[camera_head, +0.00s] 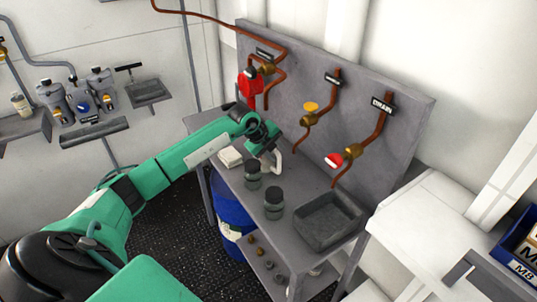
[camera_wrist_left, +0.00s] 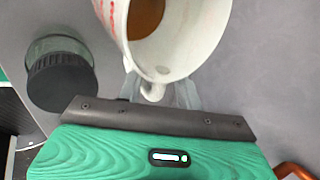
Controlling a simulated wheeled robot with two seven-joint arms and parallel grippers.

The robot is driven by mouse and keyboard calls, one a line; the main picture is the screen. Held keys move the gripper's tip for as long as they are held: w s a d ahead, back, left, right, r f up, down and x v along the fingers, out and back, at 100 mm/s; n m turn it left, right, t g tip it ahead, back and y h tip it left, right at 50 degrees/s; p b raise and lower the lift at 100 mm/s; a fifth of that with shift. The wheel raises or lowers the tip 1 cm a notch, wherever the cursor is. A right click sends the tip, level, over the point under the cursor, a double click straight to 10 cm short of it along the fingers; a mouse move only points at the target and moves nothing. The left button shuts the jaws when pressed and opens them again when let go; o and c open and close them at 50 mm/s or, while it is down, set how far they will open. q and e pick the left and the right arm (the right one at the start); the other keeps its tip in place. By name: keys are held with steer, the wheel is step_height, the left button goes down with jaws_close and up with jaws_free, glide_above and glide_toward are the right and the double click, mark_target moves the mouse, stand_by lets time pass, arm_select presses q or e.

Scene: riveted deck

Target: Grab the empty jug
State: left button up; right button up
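A white jug (camera_wrist_left: 190,42) with red markings fills the top of the left wrist view, its mouth facing the camera. Something orange-brown shows inside; I cannot tell if it is liquid. Its small white handle (camera_wrist_left: 153,90) points toward my left gripper (camera_wrist_left: 162,92). The pale fingers sit on both sides of the handle, apart, and do not look closed on it. In the head view my left gripper (camera_head: 270,146) reaches over the grey bench, and the white jug (camera_head: 277,161) is just beyond it, partly hidden. My right gripper is out of view.
Two dark-lidded jars (camera_head: 253,173) (camera_head: 273,203) stand close in front on the bench. A grey basin (camera_head: 328,222) is at the bench's right. A pale block (camera_head: 230,158) lies at left. Copper pipes with valves (camera_head: 310,112) run on the back panel.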

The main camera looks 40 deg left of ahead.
arm_select(q)
steer(key=shift+f, duration=0.1)
steer(key=shift+c, duration=0.3)
jaws_close()
steer(key=shift+r, duration=0.2)
